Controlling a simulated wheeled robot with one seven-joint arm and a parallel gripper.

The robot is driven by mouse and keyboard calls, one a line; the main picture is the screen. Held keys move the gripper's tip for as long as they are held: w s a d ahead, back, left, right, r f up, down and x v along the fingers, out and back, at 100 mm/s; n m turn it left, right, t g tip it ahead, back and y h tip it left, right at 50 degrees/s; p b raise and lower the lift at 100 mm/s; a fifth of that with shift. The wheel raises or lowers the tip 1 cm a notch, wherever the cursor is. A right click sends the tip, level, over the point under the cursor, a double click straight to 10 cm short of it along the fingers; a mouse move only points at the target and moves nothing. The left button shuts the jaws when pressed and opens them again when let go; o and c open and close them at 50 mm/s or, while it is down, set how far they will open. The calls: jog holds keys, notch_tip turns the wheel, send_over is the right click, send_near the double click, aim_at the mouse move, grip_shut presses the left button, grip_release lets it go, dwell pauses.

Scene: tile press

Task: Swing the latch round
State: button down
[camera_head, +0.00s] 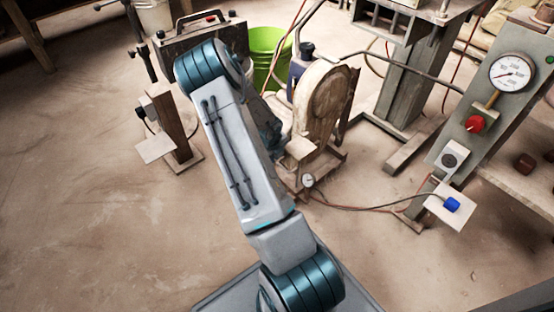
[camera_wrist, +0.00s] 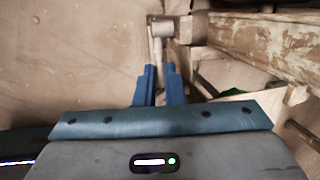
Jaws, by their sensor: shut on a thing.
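The latch (camera_wrist: 161,30) shows in the wrist view as a pale grey piece with a round-ended head and a narrow stem pointing down the picture. It is beside the end of a wooden beam (camera_wrist: 265,35). My gripper (camera_wrist: 160,70) has its blue fingers close together on the latch's stem, shut on it. The fingers partly hide the stem's lower end. In the head view my arm covers the gripper, and I cannot make out the latch there.
In the head view a wooden post (camera_head: 172,122) with a plate stands left of my arm. A green bucket (camera_head: 266,50) and a round worn machine (camera_head: 322,103) stand behind and right. A gauge panel (camera_head: 466,140) is at the right. The left floor is open.

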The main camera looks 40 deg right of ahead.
jog(key=c, duration=1.8)
grip_release()
jog(key=shift+a, duration=0.15)
jog(key=p+v, duration=0.7)
jog(key=v, duration=0.6)
jog(key=shift+r, duration=0.45)
jog(key=shift+s, duration=0.1)
